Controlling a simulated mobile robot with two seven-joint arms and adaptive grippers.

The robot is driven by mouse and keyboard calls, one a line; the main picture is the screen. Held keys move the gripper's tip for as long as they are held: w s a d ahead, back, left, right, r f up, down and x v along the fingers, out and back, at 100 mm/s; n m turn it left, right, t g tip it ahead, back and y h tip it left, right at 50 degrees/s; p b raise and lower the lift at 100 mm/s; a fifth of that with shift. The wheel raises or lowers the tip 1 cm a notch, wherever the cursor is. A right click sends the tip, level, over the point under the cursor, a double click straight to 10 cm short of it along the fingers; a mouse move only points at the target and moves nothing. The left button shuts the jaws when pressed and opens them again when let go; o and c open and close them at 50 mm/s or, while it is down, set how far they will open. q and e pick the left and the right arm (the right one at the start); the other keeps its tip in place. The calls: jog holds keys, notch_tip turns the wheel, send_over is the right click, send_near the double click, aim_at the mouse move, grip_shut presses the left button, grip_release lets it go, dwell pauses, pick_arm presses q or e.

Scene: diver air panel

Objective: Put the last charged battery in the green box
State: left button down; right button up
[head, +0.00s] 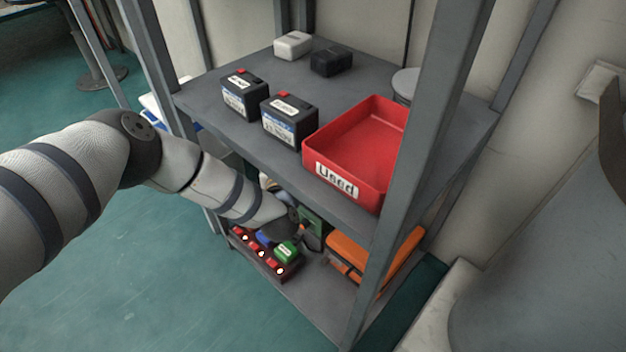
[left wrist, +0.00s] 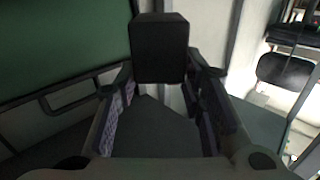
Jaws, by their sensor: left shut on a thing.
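My left arm reaches into the lower shelf, and its gripper (head: 308,234) is small and partly hidden there in the head view. In the left wrist view, the left gripper (left wrist: 160,100) is shut on a black, block-shaped battery (left wrist: 160,48), which sits upright between the fingertips. A small green block with a white label (head: 287,251) is by the red strip on the lower shelf. A green thing (head: 312,222) shows just behind the gripper, mostly hidden; I cannot tell whether it is the green box. My right gripper is not in view.
The upper shelf (head: 225,115) holds two labelled batteries (head: 290,120), a red tray marked "Used" (head: 345,185) and small white and black blocks. Below are a red strip with several lights (head: 262,254) and an orange case (head: 350,255). Grey posts stand at the shelf corners.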

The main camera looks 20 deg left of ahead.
pick_arm(q)
jog(key=shift+w+a+f, duration=0.1)
jog(key=shift+w+a, duration=0.2)
jog(key=shift+w, duration=0.15)
notch_tip(320, 180, down, 9)
jog(key=b, duration=0.5)
jog(key=shift+f+b, duration=0.15)
jog(key=shift+b, duration=0.25)
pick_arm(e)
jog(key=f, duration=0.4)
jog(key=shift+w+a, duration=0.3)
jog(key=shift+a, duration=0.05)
pick_arm(q)
jog(key=shift+s+f, duration=0.1)
jog(key=shift+f, duration=0.5)
jog(key=c, duration=1.1)
grip_release()
jog(key=shift+o, duration=0.2)
